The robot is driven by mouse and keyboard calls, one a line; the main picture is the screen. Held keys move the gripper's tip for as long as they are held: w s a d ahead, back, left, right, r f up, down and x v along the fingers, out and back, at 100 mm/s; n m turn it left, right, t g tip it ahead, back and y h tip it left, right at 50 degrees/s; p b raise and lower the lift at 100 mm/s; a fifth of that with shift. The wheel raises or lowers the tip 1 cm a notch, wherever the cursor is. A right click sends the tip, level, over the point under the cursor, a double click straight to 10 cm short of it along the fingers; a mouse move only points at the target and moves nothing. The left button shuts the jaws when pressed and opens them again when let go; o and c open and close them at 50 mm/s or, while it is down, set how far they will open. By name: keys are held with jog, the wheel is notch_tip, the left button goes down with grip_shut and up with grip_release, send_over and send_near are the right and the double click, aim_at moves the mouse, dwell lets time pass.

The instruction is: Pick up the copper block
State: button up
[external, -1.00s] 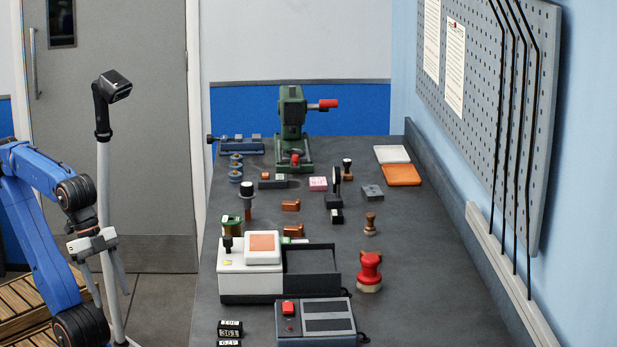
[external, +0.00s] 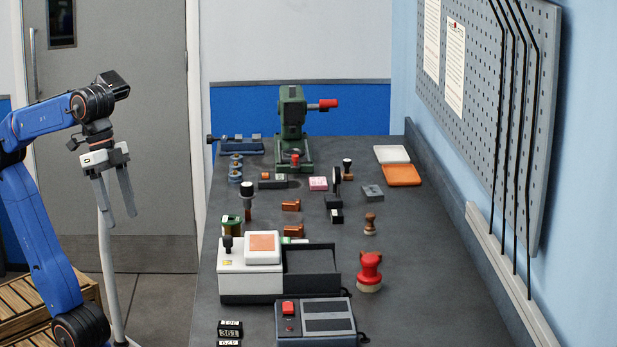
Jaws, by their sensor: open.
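Two small copper-coloured blocks lie on the dark bench in the external view. The farther copper block (external: 291,205) lies near the middle of the bench, right of a dark-capped upright tool. The nearer copper block (external: 294,230) lies just behind the white box. I cannot tell which of them the task names. My gripper (external: 121,212) hangs left of the bench, in front of the grey door, with its fingers pointing down. It is open and empty, well apart from both blocks.
A white box (external: 235,272) with a dark open tray (external: 310,275) stands in front of the blocks. A green press (external: 291,110) stands at the back. A red-handled stamp (external: 369,270) and several small tools surround the blocks. The bench's right side is mostly clear.

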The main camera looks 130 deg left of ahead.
jog(key=w+a+r+n+g, duration=0.1)
jog(key=w+a+r+n, duration=0.1)
jog(key=w+a+n, duration=0.65)
jog(key=n+h, duration=0.4)
jog(key=n, duration=0.8)
send_over(293, 228)
jog(key=s+a, duration=0.2)
notch_tip(293, 228, down, 4)
jog(key=f, duration=0.1)
jog(key=shift+n, duration=0.25)
jog(key=shift+s+a+f+x, duration=0.2)
jog(key=shift+a+x, duration=0.2)
jog(key=shift+x, duration=1.55)
jog(key=shift+s+a+f+x, duration=0.15)
jog(key=shift+a+x, duration=0.25)
jog(key=shift+x, duration=1.5)
jog(key=shift+s+a+f+x, duration=0.15)
jog(key=shift+a+x, duration=0.25)
jog(key=shift+x, duration=1.55)
jog(key=c, duration=1.4)
jog(key=shift+o, duration=0.2)
